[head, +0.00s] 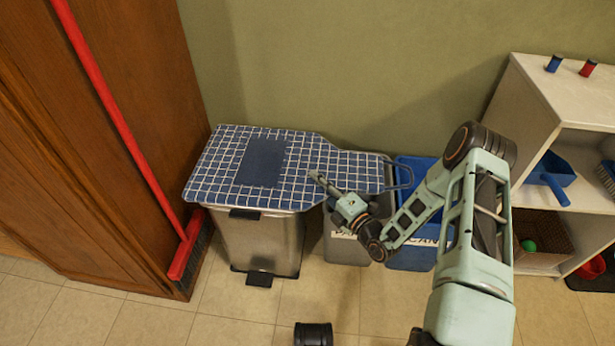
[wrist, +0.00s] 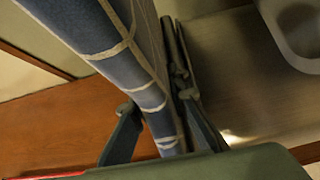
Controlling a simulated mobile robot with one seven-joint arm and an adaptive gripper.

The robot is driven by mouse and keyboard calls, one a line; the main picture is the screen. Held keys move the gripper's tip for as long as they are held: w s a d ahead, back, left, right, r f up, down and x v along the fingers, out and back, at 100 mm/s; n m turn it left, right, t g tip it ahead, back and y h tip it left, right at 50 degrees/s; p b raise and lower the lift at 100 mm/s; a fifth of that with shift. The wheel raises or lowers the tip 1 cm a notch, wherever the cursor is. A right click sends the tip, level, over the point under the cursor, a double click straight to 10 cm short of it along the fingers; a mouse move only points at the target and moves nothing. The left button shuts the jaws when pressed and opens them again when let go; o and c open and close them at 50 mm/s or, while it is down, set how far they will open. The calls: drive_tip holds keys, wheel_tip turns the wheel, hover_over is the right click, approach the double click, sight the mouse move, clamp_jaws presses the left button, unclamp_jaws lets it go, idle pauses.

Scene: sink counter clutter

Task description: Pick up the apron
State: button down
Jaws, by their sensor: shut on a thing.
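The apron (head: 222,182) is blue with a white grid and a plain dark blue patch. It lies spread flat over the top of a steel pedal bin (head: 265,245) and reaches right over the bins beside it, with a strap loop at its right end. My gripper (head: 317,177) is at the right part of the apron in the head view. In the wrist view my gripper (wrist: 156,102) is shut on a fold of the apron (wrist: 118,48), with a finger on each side of the cloth. The fingertips are small in the head view.
A grey bin (head: 346,250) and a blue bin (head: 408,257) stand right of the steel bin. A red-handled broom (head: 120,125) leans on the wooden cabinet (head: 75,190) at left. A white shelf (head: 540,120) stands at right. A dark cylinder (head: 313,335) shows on the floor.

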drive_tip(key=r, duration=0.1)
drive_tip(key=r+p, duration=0.1)
drive_tip(key=r, duration=0.2)
drive_tip(key=shift+s+d+r+p, duration=0.1)
drive_tip(key=shift+s+p, duration=0.2)
drive_tip(key=shift+p, duration=0.1)
drive_tip(key=s+r+p, duration=0.1)
drive_tip(key=r, duration=0.1)
drive_tip(key=s+r+p, duration=0.1)
drive_tip(key=s+r, duration=0.1)
drive_tip(key=s+d+r+p, duration=0.1)
drive_tip(key=shift+s+d+r, duration=0.1)
drive_tip(key=shift+s+r, duration=0.25)
drive_tip(key=shift+r, duration=0.05)
drive_tip(key=s+d+r+p, duration=0.1)
drive_tip(key=s+r+p, duration=0.1)
drive_tip(key=s, duration=0.6)
drive_tip(key=shift+s+d+r, duration=0.15)
drive_tip(key=shift+d+r, duration=0.2)
drive_tip(key=shift+r, duration=0.05)
drive_tip(key=shift+r, duration=0.1)
